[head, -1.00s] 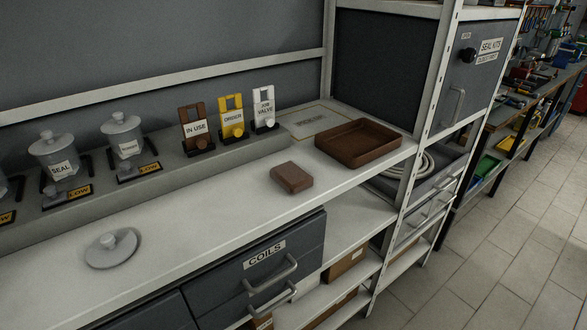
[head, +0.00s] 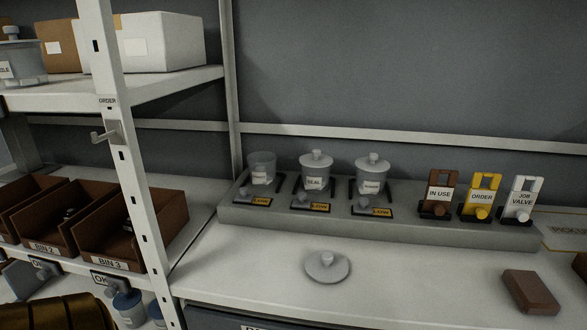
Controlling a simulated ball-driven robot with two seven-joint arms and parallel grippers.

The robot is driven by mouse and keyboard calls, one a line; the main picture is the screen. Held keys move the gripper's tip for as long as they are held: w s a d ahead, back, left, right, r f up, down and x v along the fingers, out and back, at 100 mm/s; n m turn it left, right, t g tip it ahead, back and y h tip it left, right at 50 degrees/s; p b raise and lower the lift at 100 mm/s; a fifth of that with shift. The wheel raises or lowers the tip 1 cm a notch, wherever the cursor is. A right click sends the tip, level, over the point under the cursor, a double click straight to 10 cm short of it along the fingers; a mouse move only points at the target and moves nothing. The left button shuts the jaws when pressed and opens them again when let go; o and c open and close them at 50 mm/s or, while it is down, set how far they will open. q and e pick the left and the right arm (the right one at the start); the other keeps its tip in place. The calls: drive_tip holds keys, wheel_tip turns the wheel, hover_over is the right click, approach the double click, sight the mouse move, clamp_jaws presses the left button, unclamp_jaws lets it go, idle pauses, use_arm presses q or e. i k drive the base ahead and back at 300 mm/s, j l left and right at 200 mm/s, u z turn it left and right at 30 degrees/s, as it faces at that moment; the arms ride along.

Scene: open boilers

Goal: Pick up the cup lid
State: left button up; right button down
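The cup lid (head: 327,267) is a round grey disc with a small knob on top. It lies flat, knob up, on the white worktop (head: 236,277) in front of the raised grey stand. On the stand, the left cup (head: 262,169) has no lid. Neither of my grippers is in view.
A grey stand (head: 400,231) runs behind the lid, with brown, yellow (head: 482,196) and white tags at its right. A brown block (head: 530,292) lies at the right. A white shelf post (head: 128,170) and brown bins (head: 118,222) stand left. The worktop around the lid is clear.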

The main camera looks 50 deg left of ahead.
sight(322, 266)
drive_tip(key=u, duration=1.6)
